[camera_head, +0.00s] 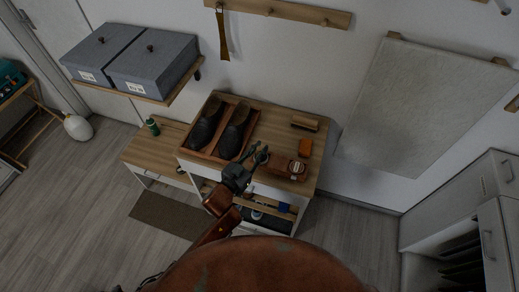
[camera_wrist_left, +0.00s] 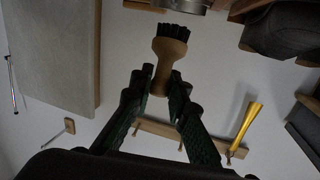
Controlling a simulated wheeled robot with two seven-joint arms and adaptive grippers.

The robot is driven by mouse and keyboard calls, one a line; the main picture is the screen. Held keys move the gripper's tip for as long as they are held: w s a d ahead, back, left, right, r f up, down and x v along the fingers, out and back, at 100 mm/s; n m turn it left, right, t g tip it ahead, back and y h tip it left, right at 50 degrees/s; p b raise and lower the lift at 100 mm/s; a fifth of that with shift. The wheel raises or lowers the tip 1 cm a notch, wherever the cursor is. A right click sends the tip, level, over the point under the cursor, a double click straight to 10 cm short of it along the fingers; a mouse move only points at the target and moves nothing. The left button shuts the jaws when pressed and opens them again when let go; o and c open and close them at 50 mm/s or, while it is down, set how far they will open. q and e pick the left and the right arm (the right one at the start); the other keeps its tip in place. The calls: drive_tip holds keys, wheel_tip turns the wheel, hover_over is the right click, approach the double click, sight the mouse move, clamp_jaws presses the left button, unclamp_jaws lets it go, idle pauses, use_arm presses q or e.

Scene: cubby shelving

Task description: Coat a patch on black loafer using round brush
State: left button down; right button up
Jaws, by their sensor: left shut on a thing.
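Two black loafers stand side by side in a wooden tray (camera_head: 188,152) on the shelf unit, the left loafer (camera_head: 207,125) and the right loafer (camera_head: 235,131). My left gripper (camera_head: 256,158) is over the front edge of the unit top, to the right of and in front of the loafers. In the left wrist view, the left gripper (camera_wrist_left: 162,84) is shut on the round brush (camera_wrist_left: 168,52), on its wooden handle. Its black bristles point away from the fingers and touch no shoe that I can see. The brush is hard to make out in the head view. My right gripper is not in view.
A brown box (camera_head: 290,171), an orange block (camera_head: 305,147) and a wooden brush (camera_head: 305,123) lie on the right of the unit top. Grey boxes (camera_head: 152,64) sit on a wall shelf at upper left. A green bottle (camera_head: 152,126) stands on the lower bench.

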sight(259, 148)
use_arm(q)
drive_tip(key=shift+f, duration=0.35)
idle(0.4)
drive_tip(key=shift+f+b, duration=0.3)
idle(0.7)
wheel_tip(259, 148, up, 7)
drive_tip(key=p, duration=0.7)
drive_tip(key=shift+r, duration=0.1)
idle(0.8)
